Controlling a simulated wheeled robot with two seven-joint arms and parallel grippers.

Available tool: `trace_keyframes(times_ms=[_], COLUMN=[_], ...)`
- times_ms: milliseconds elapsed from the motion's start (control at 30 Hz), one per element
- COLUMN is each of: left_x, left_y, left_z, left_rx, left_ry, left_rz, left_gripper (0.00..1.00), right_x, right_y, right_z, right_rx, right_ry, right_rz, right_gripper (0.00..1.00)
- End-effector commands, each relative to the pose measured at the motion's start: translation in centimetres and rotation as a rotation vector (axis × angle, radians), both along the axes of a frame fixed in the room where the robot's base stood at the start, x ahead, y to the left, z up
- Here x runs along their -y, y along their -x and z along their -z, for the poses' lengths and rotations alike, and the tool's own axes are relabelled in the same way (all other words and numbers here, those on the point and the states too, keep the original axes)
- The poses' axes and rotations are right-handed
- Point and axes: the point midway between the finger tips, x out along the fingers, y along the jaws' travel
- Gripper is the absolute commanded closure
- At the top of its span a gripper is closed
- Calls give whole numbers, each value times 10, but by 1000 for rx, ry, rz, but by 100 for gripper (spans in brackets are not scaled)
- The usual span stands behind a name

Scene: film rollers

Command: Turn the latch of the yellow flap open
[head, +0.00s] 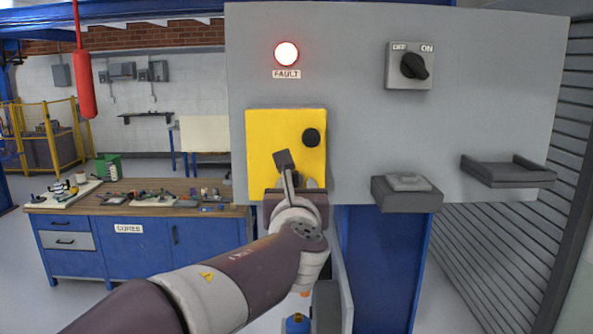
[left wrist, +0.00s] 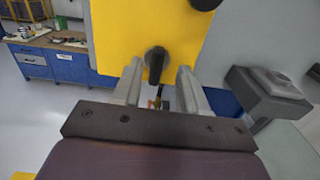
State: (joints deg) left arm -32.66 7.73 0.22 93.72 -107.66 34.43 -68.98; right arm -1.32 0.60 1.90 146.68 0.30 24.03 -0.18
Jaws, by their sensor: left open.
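The yellow flap (head: 262,135) is on the grey panel and looks shut. A round black knob (head: 311,137) is near its right edge. In the left wrist view a dark latch (left wrist: 155,60) is at the flap's lower edge; in the head view my left gripper (head: 290,181) hides most of that spot. The left gripper is open, its two fingers (left wrist: 158,78) on either side of the latch in the picture. I cannot tell whether either finger touches it. My right gripper is in neither view.
A lit fault lamp (head: 286,53) and an OFF/ON switch (head: 410,65) are higher on the panel. A grey block (head: 407,198) and a dark shelf (head: 507,172) jut out at the right. A blue workbench (head: 140,236) with tools stands at the left.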

Motion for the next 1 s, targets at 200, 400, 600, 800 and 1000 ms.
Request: trace_keyframes(times_ms=[200, 400, 600, 800, 1000], left_x=[0, 0, 0, 0, 0], left_y=[-22, -22, -22, -22, -22], left_z=[0, 1, 1, 1, 3], left_rx=[-2, -1, -1, -1, 0], left_ry=[1, 1, 1, 5, 53], left_rz=[-1, 0, 0, 0, 0], left_gripper=[57, 57, 100, 100, 100], right_x=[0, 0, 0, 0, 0], right_y=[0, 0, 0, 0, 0], right_z=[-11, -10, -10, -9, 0], right_rx=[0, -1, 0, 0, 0], right_ry=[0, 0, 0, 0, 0], right_rz=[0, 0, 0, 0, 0], right_gripper=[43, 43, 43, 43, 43])
